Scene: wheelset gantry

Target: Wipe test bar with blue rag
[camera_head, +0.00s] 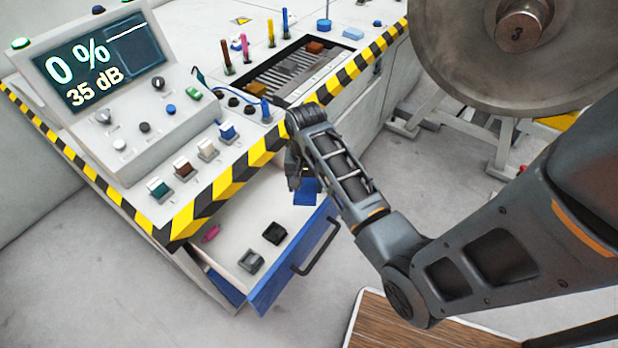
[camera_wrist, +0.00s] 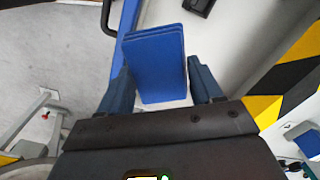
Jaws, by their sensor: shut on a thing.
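The blue rag (camera_head: 306,191) is a flat, folded blue stack at the upper right end of the open drawer. In the wrist view the rag (camera_wrist: 157,65) sits between the two fingers of my gripper (camera_wrist: 160,82), which is shut on it. My gripper (camera_head: 295,178) points down over the drawer in the head view. I cannot tell whether the rag still touches the drawer floor. A recess with a row of metal bars (camera_head: 290,72) lies in the console top; I cannot tell for sure which part is the test bar.
The open drawer (camera_head: 322,236) has a blue front and dark handle, and holds black, grey and pink items. The console's striped edge (camera_head: 228,183) is close to my arm. A screen (camera_head: 95,62) reads 0 % and 35 dB. A large wheel (camera_head: 460,60) hangs at upper right.

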